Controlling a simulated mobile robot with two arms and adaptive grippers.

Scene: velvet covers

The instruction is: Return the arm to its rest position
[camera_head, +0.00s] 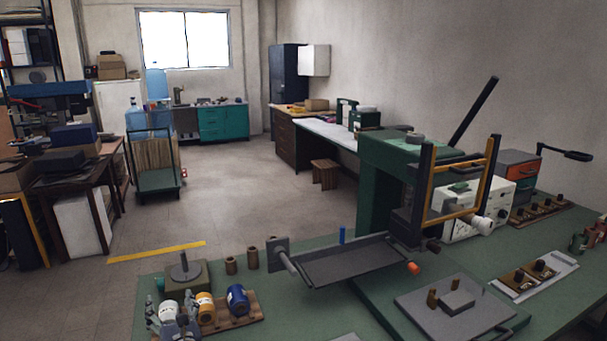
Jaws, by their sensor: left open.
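My left gripper (172,314) is at the lower left of the head view, low in the picture over the front left corner of the green bench (330,322). Its grey fingers are apart, one on each side of a white-lidded jar (168,309) in the picture. I cannot tell whether they touch it. An orange-yellow jar (206,308) and a blue jar (238,300) stand to the right on a wooden rack (248,316). The rest of the left arm is mostly cut off by the lower edge. My right gripper is not in view.
A green machine (385,185) with a grey tray (350,262) stands on the bench. A round-based spindle (186,270) and brown cylinders (252,258) stand behind the jars. A grey plate (420,306) lies front right. Open floor (235,215) lies beyond.

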